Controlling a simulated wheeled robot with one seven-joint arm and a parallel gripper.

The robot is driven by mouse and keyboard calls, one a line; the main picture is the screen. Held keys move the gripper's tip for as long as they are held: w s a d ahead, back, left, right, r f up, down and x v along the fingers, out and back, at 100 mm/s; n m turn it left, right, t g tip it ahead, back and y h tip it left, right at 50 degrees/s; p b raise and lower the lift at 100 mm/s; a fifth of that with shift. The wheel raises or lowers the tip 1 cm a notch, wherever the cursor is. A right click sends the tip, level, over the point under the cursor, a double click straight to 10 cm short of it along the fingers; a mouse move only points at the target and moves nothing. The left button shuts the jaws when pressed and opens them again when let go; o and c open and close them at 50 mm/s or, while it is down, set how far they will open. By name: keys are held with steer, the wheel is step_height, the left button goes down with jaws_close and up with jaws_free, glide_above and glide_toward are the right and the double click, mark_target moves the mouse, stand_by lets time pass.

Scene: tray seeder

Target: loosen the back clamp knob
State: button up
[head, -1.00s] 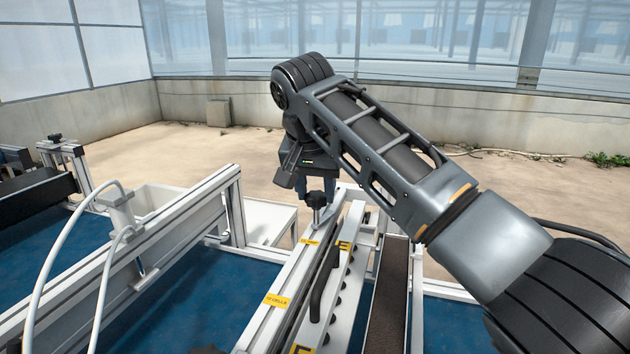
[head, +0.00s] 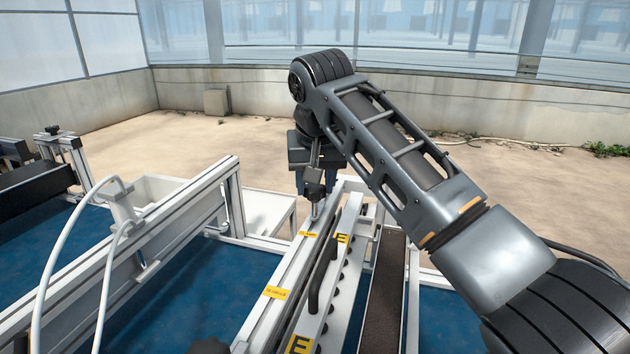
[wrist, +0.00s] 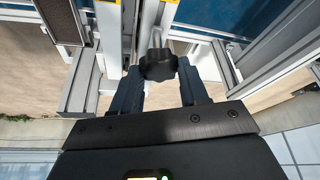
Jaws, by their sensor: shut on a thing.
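The back clamp knob (wrist: 158,65) is a black lobed knob at the far end of the seeder's white rail (head: 290,270). In the wrist view it sits between the two dark fingers of my gripper (wrist: 160,82). My gripper is shut on it. A metal stud shows beneath the fingers there.
A black handle (head: 318,275) and yellow labels (head: 276,292) lie along the rail. White hoses (head: 68,250) and an aluminium frame (head: 180,220) stand to the left. A dark knob-like part (head: 208,346) shows at the bottom edge. Bare floor lies behind.

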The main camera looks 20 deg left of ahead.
steer(key=o, duration=1.1)
steer(key=shift+c, duration=0.2)
steer(key=b+v, duration=0.1)
steer(key=v, duration=0.6)
steer(key=shift+r+b, duration=0.35)
steer(key=shift+s, duration=0.15)
